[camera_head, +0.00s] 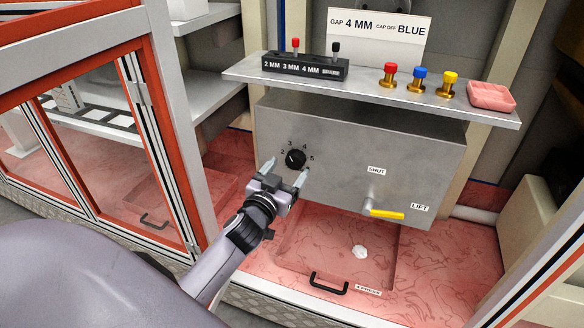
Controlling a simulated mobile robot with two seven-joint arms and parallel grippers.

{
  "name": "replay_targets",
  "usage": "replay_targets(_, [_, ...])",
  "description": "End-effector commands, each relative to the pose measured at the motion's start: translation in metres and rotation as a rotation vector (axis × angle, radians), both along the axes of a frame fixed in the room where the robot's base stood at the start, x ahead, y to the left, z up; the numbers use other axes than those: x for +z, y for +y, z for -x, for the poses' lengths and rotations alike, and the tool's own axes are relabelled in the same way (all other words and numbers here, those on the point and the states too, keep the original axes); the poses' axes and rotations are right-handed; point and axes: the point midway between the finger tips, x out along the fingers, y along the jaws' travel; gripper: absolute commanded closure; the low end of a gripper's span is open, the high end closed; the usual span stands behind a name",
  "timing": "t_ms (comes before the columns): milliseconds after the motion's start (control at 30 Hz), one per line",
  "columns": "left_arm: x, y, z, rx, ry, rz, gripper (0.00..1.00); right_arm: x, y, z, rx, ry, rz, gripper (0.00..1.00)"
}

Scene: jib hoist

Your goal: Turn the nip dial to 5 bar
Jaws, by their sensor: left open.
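The nip dial (295,158) is a round black knob on the front of the grey metal box (335,150). The numbers 2, 3, 4 and 5 stand around it, with 2 at the left and 5 at the right. Its pointer is too small to read. My left gripper (286,171) is open just in front of and below the dial. One finger is to the lower left of the knob, the other to its lower right. I cannot tell whether either finger touches it. My right gripper is not in view.
A yellow lever (386,214) sits between SHUT and LIFT labels. The shelf above holds a gauge block (304,66), red, blue and yellow capped brass pieces (418,80) and a pink tray (491,95). An orange-framed glass door (95,130) stands at left.

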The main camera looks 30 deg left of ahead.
Motion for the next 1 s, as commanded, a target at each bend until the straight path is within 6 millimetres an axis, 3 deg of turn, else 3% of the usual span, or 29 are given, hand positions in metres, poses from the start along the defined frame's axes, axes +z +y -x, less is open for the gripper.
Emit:
replay_targets(200, [0.0, 0.004, -0.02, 0.0, -0.001, -0.002, 0.25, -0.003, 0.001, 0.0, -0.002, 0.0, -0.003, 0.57])
replay_targets(567, [0.0, 0.004, -0.025, 0.0, 0.0, 0.0, 0.25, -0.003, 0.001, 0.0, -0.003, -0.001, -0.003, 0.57])
replay_targets(767, [0.0, 0.004, -0.025, 0.0, 0.001, 0.0, 0.82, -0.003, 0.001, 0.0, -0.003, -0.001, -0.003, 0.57])
replay_targets(1000, [0.0, 0.004, -0.025, -0.001, 0.003, -0.011, 0.81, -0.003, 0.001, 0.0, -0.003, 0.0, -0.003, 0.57])
